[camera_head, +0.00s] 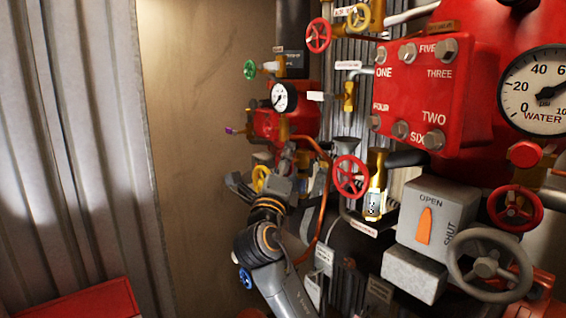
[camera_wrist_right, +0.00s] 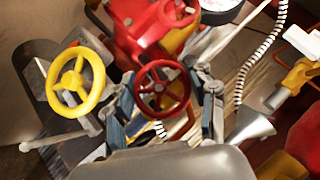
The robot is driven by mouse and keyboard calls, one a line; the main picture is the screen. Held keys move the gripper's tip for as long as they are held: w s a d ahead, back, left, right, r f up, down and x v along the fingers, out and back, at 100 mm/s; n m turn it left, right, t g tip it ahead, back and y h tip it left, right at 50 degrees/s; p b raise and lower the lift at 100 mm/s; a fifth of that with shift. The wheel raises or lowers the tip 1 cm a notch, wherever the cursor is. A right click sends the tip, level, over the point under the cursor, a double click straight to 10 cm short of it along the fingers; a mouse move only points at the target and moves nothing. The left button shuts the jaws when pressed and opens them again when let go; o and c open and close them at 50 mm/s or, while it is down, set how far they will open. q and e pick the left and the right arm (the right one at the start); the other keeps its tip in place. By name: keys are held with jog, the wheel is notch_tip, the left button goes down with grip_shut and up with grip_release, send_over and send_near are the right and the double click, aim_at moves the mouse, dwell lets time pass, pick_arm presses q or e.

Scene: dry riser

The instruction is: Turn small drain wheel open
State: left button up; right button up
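My right gripper (camera_wrist_right: 165,100) is open in the right wrist view, with one finger on each side of a small dark red wheel (camera_wrist_right: 162,88). The wheel shows between the fingers; whether they touch it I cannot tell. A yellow wheel (camera_wrist_right: 76,82) is just left of the left finger. In the head view my right gripper (camera_head: 284,168) is at the far end of the arm, near the yellow wheel (camera_head: 261,178), and the small red wheel is not clearly visible behind it. No label marks which wheel is the drain wheel. My left gripper is not in view.
Right of the gripper are a copper pipe (camera_head: 324,195), a red wheel (camera_head: 350,177), a grey OPEN/SHUT box (camera_head: 432,222) and a grey wheel (camera_head: 489,266). A blue wheel (camera_head: 246,278) is low, beside my arm. A corrugated wall (camera_head: 75,150) stands left.

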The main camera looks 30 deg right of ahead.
jog(key=shift+f, duration=0.15)
jog(key=shift+f+n+y+b, duration=0.1)
jog(key=shift+n+y+b, duration=0.4)
jog(key=shift+n+b, duration=0.3)
jog(key=shift+a+n+y+b, duration=0.1)
jog(key=shift+n+y+b, duration=0.3)
jog(key=shift+n+y, duration=0.1)
jog(key=shift+w+n+g+y, duration=0.1)
jog(key=shift+n+g+y, duration=0.3)
jog(key=shift+n+y, duration=0.3)
jog(key=shift+r+n+g+y+p, duration=0.2)
jog(key=shift+n+g+y+p, duration=0.2)
jog(key=shift+n+g+p, duration=0.3)
jog(key=shift+f+n+g+y+p, duration=0.15)
jog(key=shift+n+g+y+p, duration=0.3)
jog(key=shift+n+g, duration=0.65)
jog(key=n+g+y, duration=0.1)
jog(key=n+g, duration=0.2)
jog(key=g, duration=0.1)
jog(key=shift+f+n, duration=0.15)
jog(key=shift+n, duration=0.15)
jog(key=g, duration=0.1)
jog(key=n+g, duration=0.1)
jog(key=g, duration=0.1)
jog(key=n+g, duration=0.1)
jog(key=shift+s+f+g+y, duration=0.1)
jog(key=shift+s+g+y, duration=0.2)
jog(key=shift+y, duration=0.05)
